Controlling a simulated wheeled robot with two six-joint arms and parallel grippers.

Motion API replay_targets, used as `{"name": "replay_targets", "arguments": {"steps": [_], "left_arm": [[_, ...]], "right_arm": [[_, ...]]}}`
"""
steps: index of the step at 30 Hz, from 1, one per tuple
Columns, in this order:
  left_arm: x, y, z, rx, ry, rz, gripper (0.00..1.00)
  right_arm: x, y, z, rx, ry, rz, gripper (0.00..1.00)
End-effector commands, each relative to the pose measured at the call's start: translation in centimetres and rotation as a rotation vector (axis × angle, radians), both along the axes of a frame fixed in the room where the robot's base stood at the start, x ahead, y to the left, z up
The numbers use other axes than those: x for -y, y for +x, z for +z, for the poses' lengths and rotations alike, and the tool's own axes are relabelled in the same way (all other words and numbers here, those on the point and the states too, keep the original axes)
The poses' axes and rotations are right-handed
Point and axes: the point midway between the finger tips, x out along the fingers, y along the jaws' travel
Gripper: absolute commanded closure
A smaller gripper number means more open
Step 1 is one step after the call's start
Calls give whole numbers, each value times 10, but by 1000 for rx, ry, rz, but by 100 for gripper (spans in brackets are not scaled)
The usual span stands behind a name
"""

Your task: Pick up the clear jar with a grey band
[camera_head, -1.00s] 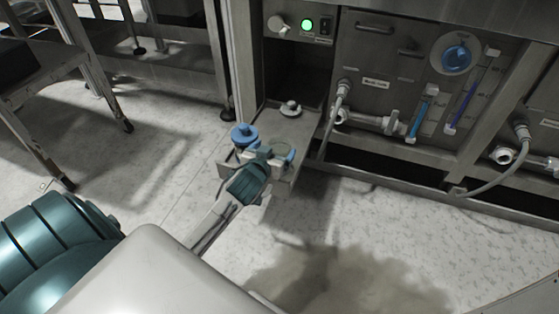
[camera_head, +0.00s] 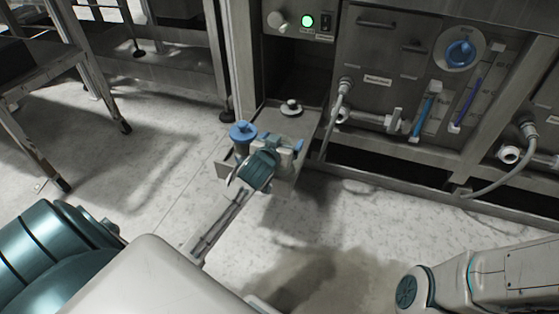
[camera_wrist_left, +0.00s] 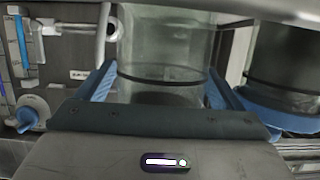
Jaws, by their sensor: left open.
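The clear jar with a grey band (camera_wrist_left: 165,45) stands between the two blue fingers of my left gripper in the left wrist view. The band runs around it as a dark line. My left gripper (camera_head: 281,142) is open, with a finger on each side of the jar. A small gap shows beside the jar at the left finger; I cannot tell whether the right finger touches. In the head view the gripper mostly hides the jar. My right arm shows at the lower right, but its gripper is out of view.
A jar with a blue lid (camera_head: 243,132) stands close to the left of my left gripper; it also shows in the left wrist view (camera_wrist_left: 285,75). A small grey knobbed item (camera_head: 291,107) sits behind on the metal shelf (camera_head: 309,121). The washer panel (camera_head: 375,70) rises at right.

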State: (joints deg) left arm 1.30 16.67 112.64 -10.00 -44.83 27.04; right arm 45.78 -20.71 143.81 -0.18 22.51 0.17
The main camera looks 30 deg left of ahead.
Motion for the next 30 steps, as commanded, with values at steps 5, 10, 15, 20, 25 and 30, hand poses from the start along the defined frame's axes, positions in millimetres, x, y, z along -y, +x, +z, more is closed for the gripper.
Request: {"name": "replay_targets", "arguments": {"steps": [5, 10, 15, 20, 25, 30], "left_arm": [[0, 1, 0, 0, 0, 0, 12], [0, 1, 1, 0, 0, 0, 36], [0, 1, 1, 0, 0, 0, 69], [0, 1, 1, 2, 0, 0, 78], [0, 1, 3, 2, 0, 0, 78], [0, 1, 13, 3, 0, -1, 78]], "right_arm": [[0, 0, 1, 0, 0, 1, 16], [0, 0, 1, 0, 0, 1, 16], [0, 0, 0, 0, 0, 1, 16], [0, 0, 0, 0, 1, 1, 16], [0, 0, 2, 0, 1, 1, 16], [0, 0, 6, 0, 2, -3, 16]]}}
